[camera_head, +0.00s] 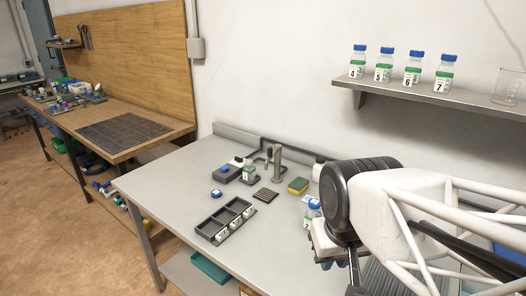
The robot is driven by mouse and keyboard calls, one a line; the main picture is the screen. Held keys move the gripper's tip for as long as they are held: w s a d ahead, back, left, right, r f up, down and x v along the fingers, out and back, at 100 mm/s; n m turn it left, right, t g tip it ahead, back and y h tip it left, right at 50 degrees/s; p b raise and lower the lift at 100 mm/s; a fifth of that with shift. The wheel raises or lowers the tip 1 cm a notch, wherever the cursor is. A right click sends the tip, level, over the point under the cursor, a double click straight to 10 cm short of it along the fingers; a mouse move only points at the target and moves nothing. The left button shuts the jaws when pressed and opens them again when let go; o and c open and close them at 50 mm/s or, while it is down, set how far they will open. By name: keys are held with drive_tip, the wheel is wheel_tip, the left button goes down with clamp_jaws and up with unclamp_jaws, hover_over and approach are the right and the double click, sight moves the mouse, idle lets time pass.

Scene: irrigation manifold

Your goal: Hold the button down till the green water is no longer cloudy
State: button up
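A small dark box (225,173) with a blue spot on its top, possibly the button, sits at the back of the grey table. Beside it on the right stands a small bottle with a green band (249,173), near a metal post (278,161). Whether the green is water or a label, and whether it is cloudy, is too small to tell. My gripper (338,262) is at the right of the table, well apart from the box and bottle. Its fingers are partly hidden by my arm, so I cannot tell its opening.
A compartment tray (207,228) lies at the front, a blue cap (216,193) behind it. A dark grid pad (265,197) and a sponge (298,186) lie mid-table. A blue-capped bottle (313,208) stands close by my gripper. Several numbered bottles stand on the wall shelf (430,97).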

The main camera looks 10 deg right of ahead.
clamp_jaws()
idle(1.2)
